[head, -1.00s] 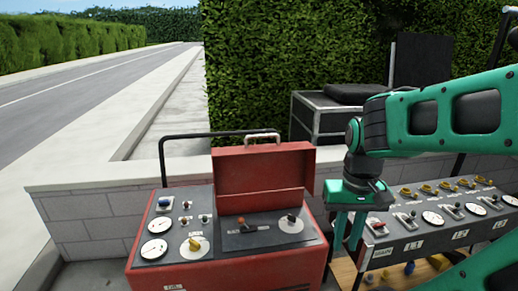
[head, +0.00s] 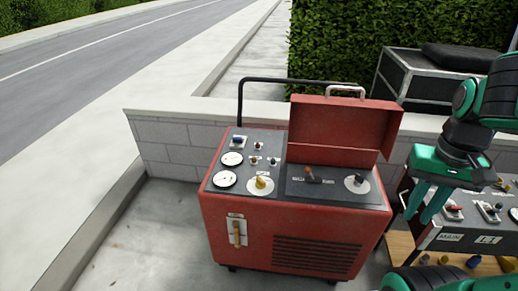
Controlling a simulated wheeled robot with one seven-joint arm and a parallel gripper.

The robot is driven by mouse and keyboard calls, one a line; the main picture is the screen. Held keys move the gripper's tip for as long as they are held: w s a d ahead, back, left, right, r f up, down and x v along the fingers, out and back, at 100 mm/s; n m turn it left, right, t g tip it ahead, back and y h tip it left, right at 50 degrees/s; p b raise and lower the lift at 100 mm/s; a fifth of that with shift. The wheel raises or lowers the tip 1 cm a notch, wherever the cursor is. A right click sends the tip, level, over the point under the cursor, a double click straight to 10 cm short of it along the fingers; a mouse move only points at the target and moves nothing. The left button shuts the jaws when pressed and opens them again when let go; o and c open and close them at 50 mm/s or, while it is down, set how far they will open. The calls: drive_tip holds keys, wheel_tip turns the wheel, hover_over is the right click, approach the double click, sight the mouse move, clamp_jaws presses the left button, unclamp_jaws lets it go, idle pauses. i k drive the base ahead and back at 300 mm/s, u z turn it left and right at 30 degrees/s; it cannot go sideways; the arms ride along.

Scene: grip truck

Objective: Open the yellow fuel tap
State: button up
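A red generator box (head: 290,232) stands on the pavement with its lid raised. On its front face, at left, a white plate carries an upright yellow-ochre lever (head: 237,233), which looks like the fuel tap; its label is too small to read. A second yellow part, a knob (head: 261,182) on a white disc, is on the dark top panel. My gripper (head: 418,219) points down to the right of the generator, well away from both yellow parts. Its green fingers are apart with nothing between them.
A low grey block wall (head: 165,145) runs behind the generator, with a black case (head: 418,80) beyond. The pavement (head: 165,240) left of the generator is clear.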

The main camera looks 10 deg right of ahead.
sight(260, 183)
drive_tip(key=k, duration=1.1)
drive_tip(key=u, duration=0.5)
drive_tip(key=i, duration=1.4)
